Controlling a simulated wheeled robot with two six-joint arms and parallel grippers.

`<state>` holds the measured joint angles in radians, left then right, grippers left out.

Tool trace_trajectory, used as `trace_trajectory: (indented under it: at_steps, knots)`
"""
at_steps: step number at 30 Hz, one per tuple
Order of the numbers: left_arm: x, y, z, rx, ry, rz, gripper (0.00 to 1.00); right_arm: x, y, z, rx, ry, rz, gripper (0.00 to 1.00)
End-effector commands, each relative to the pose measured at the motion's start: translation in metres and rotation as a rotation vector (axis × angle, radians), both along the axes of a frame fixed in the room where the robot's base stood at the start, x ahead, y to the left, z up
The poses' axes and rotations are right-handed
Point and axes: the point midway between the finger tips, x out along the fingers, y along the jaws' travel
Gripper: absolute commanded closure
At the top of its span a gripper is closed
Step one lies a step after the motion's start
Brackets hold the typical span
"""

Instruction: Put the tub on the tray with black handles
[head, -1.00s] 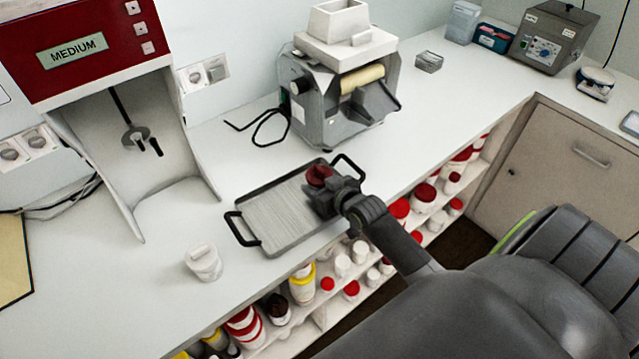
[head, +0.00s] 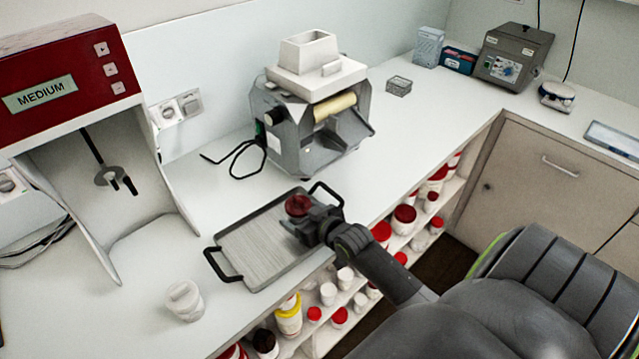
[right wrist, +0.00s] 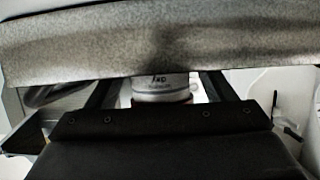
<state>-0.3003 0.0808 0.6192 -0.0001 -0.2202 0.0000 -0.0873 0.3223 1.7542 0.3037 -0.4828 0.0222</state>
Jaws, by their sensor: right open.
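A tub with a dark red lid (head: 297,205) is at the right end of the tray with black handles (head: 245,247). My right gripper (head: 304,219) is low over that end of the tray, open, with its fingers on either side of the tub. In the right wrist view the tub's white, labelled body (right wrist: 163,86) shows between the fingers (right wrist: 165,90). The head view does not show the tub's base clearly, because the gripper covers part of it. My left gripper is out of view.
A white lidded container (head: 184,301) stands on the counter left of the tray. A roller mill (head: 310,135) stands behind the tray, and a red mixer (head: 75,80) at the left. Shelves with several jars (head: 340,295) lie below the counter edge.

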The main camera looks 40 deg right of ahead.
Motion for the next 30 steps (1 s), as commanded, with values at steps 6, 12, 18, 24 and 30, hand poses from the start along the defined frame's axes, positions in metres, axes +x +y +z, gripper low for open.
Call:
trace_trajectory:
  at_steps: [6, 12, 18, 24, 30]
  knots:
    - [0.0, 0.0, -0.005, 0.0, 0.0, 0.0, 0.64, -0.036, -0.001, 0.013, -0.003, 0.0, 0.001, 0.24]
    - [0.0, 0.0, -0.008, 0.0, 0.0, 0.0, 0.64, -0.069, -0.002, 0.027, -0.003, 0.0, 0.001, 0.24]
    - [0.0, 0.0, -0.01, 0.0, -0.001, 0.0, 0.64, -0.09, -0.003, 0.037, -0.002, 0.0, 0.001, 0.24]
    - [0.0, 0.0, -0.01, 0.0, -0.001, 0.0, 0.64, -0.097, -0.002, 0.04, -0.001, 0.0, 0.0, 0.24]
    - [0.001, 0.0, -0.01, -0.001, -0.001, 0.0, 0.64, -0.097, -0.002, 0.041, -0.001, -0.001, 0.0, 0.24]
